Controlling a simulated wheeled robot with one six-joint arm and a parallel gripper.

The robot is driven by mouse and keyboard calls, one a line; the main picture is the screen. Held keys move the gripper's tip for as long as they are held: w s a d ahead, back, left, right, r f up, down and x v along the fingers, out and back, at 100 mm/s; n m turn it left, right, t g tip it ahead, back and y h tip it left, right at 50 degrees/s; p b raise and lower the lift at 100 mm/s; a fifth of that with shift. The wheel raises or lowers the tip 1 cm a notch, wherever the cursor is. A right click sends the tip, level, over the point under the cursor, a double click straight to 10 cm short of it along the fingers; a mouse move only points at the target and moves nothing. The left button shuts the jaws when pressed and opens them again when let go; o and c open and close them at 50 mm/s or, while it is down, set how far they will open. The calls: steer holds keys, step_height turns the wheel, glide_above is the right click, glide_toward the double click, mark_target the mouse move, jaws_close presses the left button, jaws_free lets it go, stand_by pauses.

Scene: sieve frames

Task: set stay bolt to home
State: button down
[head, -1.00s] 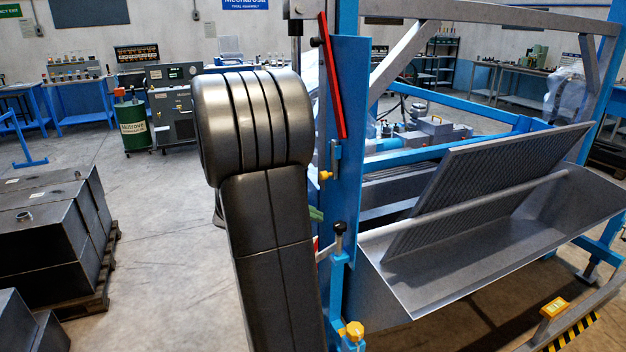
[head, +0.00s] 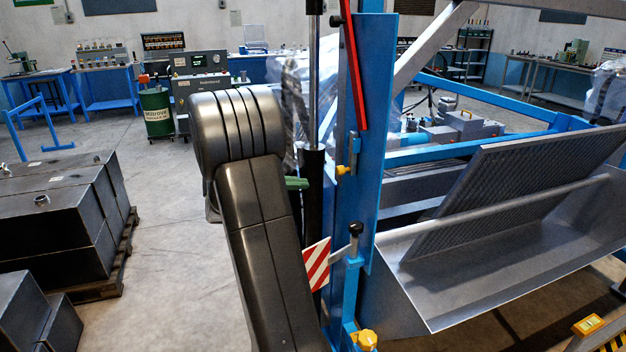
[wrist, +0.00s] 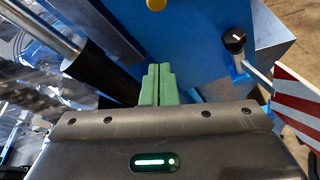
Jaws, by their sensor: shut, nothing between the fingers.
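A black-knobbed upright pin (head: 355,236) stands in a blue bracket low on the blue post (head: 372,130); no label shows whether it is the stay bolt. It also shows in the wrist view as a black knob with a white mark (wrist: 234,40), right of my fingers. A blue bolt piece with a yellow knob (head: 343,169) sits higher on the post. Another yellow knob (head: 366,340) is at the bottom. My gripper's green fingers (head: 299,183) are left of the post, below the upper yellow knob's height. In the wrist view the fingers (wrist: 157,84) are together and empty, apart from the black knob.
A red-white striped plate (head: 317,265) juts left from beside the black-knobbed pin. A black cylinder with a bright rod (head: 314,180) stands close by my fingers. A red bar (head: 353,65) runs along the post. A grey tray (head: 500,270) lies right.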

steer(key=w+d+p, duration=0.3)
steer(key=d, duration=0.5)
steer(key=shift+r, duration=0.4)
steer(key=shift+s, duration=0.1)
step_height(320, 180, up, 5)
steer(key=shift+f+p, duration=0.15)
steer(key=shift+p, duration=0.8)
steer(key=b+v, duration=0.2)
steer(key=v, duration=1.1)
steer(key=shift+a, duration=0.4)
